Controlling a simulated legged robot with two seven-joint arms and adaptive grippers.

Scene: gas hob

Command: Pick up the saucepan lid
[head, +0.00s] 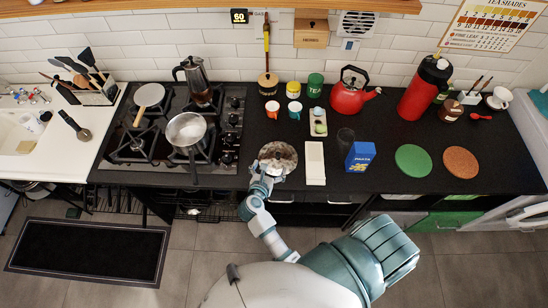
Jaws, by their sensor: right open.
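A round, shiny grey-brown disc that looks like the saucepan lid (289,154) lies on the black counter just right of the hob. My right gripper (268,172) is open at the disc's front edge and overlaps it in the picture. I cannot tell whether the fingers touch it, and the fingertips are small and hard to make out. A silvery saucepan (186,129) stands uncovered on the hob, its handle toward the front. My left gripper is not in view.
A white board (315,163) and a blue box (360,156) stand right of the disc. Cups (272,109), a red kettle (349,97) and canisters are behind. Green (413,161) and brown (461,162) round mats lie right. A moka pot (197,82) stands on the hob (125,160).

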